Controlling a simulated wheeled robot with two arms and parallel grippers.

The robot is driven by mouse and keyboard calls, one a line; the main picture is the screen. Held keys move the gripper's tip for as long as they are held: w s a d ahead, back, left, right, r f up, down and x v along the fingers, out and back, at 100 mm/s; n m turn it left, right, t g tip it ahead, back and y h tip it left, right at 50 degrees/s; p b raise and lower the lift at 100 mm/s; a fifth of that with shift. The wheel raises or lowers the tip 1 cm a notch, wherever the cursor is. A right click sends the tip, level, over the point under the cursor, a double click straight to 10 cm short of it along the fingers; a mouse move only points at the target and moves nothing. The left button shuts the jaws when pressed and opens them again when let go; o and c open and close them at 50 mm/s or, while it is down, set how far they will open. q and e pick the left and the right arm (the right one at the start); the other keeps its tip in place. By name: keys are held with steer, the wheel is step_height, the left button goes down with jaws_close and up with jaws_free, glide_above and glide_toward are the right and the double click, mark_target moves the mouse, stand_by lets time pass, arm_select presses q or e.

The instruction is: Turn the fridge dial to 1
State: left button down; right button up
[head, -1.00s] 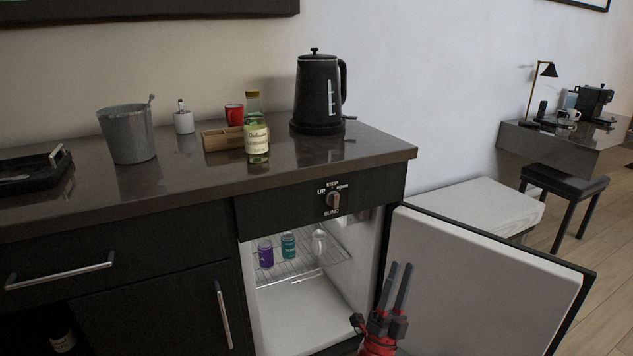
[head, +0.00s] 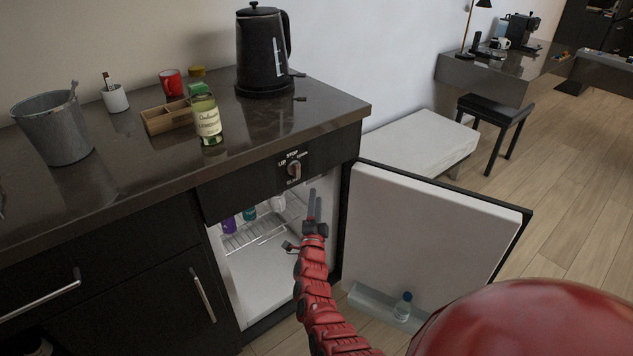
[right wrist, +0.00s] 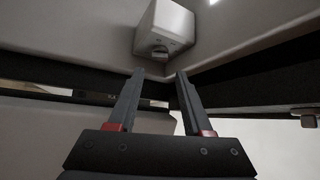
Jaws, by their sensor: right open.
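The open mini fridge (head: 262,275) has a white interior with a wire shelf. In the right wrist view a pale box (right wrist: 165,22) hangs under the fridge ceiling, with a small grey dial (right wrist: 160,53) on its underside; its marks are too small to read. My right gripper (head: 313,198) is at the fridge opening, its fingers pointing up. In the right wrist view the open, empty gripper (right wrist: 159,76) has its fingertips just below the dial, apart from it in the picture. The dial is hidden in the head view. My left gripper is not in view.
The fridge door (head: 425,225) stands open to the right, with a bottle (head: 402,306) in its rack. A blind knob (head: 294,170) sits on the panel above the opening. A kettle (head: 262,50) and a green bottle (head: 207,118) stand on the counter.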

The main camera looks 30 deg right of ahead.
steer(key=b+x, duration=0.2)
steer(key=x, duration=0.6)
steer(key=shift+b, duration=0.3)
jaws_close()
